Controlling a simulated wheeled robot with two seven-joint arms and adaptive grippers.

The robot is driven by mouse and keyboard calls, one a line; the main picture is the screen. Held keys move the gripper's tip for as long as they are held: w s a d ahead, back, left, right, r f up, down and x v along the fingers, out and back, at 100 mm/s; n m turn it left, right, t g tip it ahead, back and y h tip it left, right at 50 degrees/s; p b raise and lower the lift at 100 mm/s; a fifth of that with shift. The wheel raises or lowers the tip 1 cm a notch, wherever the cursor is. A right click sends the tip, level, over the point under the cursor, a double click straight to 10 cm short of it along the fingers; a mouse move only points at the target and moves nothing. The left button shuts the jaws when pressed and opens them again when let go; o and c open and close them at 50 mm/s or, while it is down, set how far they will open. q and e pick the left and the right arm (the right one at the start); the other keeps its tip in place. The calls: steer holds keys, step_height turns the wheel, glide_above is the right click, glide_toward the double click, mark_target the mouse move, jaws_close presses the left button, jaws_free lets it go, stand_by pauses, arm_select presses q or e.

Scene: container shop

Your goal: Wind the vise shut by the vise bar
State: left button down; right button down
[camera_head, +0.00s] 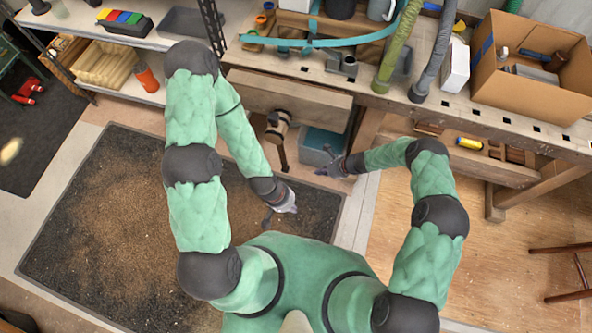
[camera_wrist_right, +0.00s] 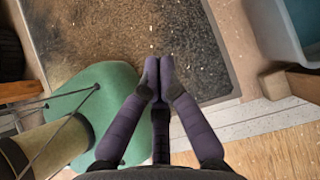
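The vise has a wide wooden front jaw (camera_head: 290,97) at the front of the workbench, with a gap behind it. Its pale screw hub with dark ends (camera_head: 277,122) sticks out below. The dark vise bar (camera_head: 283,156) runs down from the hub. My left gripper (camera_head: 271,216) is below the bar's lower end in the head view, apart from the hub; its fingers are too small to read. My right gripper (camera_head: 324,171) is to the right of the bar and points left. In the right wrist view its fingertips (camera_wrist_right: 158,72) are together with nothing between them.
A grey-blue bin (camera_head: 318,148) stands below the bench, close to my right gripper, and shows in the wrist view (camera_wrist_right: 285,35). A cardboard box (camera_head: 530,85) and hoses (camera_head: 400,45) are on the bench. A dirty dark mat (camera_head: 110,220) covers the floor at left.

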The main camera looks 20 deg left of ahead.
steer(key=a+f+b, duration=0.6)
steer(key=a+f, duration=0.1)
steer(key=a, duration=0.3)
steer(key=shift+w+a+f, duration=0.35)
steer(key=shift+w+a, duration=0.05)
steer(key=shift+w, duration=0.05)
steer(key=shift+s+a, duration=0.1)
steer(key=shift+a, duration=0.05)
